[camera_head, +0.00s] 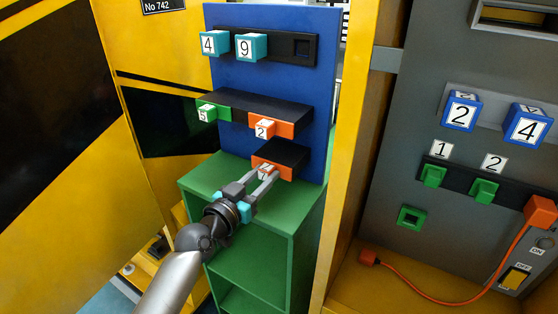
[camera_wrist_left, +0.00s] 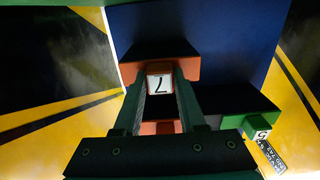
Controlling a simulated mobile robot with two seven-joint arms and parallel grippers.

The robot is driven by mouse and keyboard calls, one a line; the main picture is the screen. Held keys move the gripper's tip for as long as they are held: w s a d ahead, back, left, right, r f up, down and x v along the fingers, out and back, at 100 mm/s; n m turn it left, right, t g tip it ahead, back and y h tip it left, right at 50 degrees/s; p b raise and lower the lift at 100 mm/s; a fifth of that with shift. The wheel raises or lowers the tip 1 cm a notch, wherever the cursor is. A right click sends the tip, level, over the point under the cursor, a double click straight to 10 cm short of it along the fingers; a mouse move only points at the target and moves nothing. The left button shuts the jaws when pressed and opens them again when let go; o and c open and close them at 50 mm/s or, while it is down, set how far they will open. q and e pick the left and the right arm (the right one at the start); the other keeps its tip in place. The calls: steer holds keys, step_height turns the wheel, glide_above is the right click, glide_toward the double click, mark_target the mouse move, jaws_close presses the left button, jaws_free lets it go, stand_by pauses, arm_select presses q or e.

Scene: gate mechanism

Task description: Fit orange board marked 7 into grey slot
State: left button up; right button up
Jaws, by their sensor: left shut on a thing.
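The orange board marked 7 (camera_head: 272,168) has an orange front with a white number tag and a black flat part reaching back to the blue panel (camera_head: 265,80), below the orange 2. My left gripper (camera_head: 264,178) is shut on its numbered block. In the left wrist view the 7 block (camera_wrist_left: 160,82) sits between both fingers. I cannot tell whether the board is still seated in the panel. No grey slot can be named for sure; a framed recess (camera_head: 515,16) shows at the top right. My right gripper is not in view.
A black shelf above holds a green 5 block (camera_head: 207,112) and an orange 2 block (camera_head: 264,129). A green cabinet (camera_head: 240,215) stands below. A yellow post (camera_head: 362,120) separates this from the grey panel (camera_head: 400,135) with blue blocks and an orange cable (camera_head: 450,300).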

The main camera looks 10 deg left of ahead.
arm_select(q)
jaws_close()
steer(key=shift+s+a, duration=0.15)
steer(key=shift+s, duration=0.2)
stand_by(0.4)
steer(key=shift+p+v, duration=0.55)
steer(key=shift+v, duration=1.95)
steer(key=v, duration=0.7)
steer(key=shift+s+p, duration=0.3)
steer(key=shift+s, duration=0.05)
steer(key=shift+a+r, duration=0.1)
steer(key=shift+a, duration=0.05)
